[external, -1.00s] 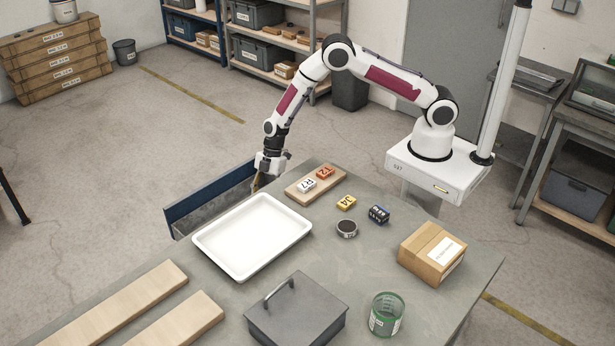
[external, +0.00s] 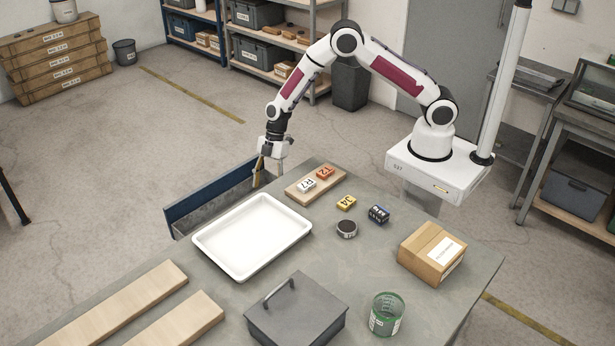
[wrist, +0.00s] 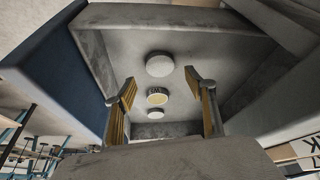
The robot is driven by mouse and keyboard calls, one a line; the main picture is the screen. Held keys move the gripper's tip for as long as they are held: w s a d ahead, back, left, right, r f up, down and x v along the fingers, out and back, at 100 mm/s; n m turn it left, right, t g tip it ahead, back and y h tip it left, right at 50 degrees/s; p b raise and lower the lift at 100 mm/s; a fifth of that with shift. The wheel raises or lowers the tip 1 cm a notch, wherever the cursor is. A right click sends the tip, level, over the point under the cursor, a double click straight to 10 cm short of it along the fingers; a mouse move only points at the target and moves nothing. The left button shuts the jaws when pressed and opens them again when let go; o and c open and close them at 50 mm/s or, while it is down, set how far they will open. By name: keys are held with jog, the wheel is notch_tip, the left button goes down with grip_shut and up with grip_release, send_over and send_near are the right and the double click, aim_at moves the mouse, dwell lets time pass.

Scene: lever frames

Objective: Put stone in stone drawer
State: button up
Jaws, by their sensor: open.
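The open drawer has a dark blue front (external: 212,190) and juts out from the table's far left side. In the wrist view its grey inside lies beyond my fingers, with the blue front (wrist: 65,75) at left. My gripper (external: 266,172) is over the drawer's table-side end. In the wrist view my gripper (wrist: 162,82) is open, with nothing between its fingers.
A white tray (external: 252,238) lies near the drawer. A board (external: 330,181) holds white and orange blocks.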

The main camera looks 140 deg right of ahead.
jog(key=v, duration=0.6)
jog(key=shift+r, duration=0.2)
jog(key=shift+s, duration=0.15)
dwell(0.5)
jog(key=a+r, duration=2.1)
jog(key=a, duration=0.2)
jog(key=s+a+r+m, duration=0.1)
jog(key=s+a+r, duration=0.2)
jog(key=s+a, duration=0.5)
jog(key=s+a+r+m+t+h, duration=0.1)
jog(key=s+a+r, duration=0.3)
jog(key=s+a, duration=0.4)
jog(key=shift+s+m, duration=0.5)
jog(key=shift+s, duration=1.65)
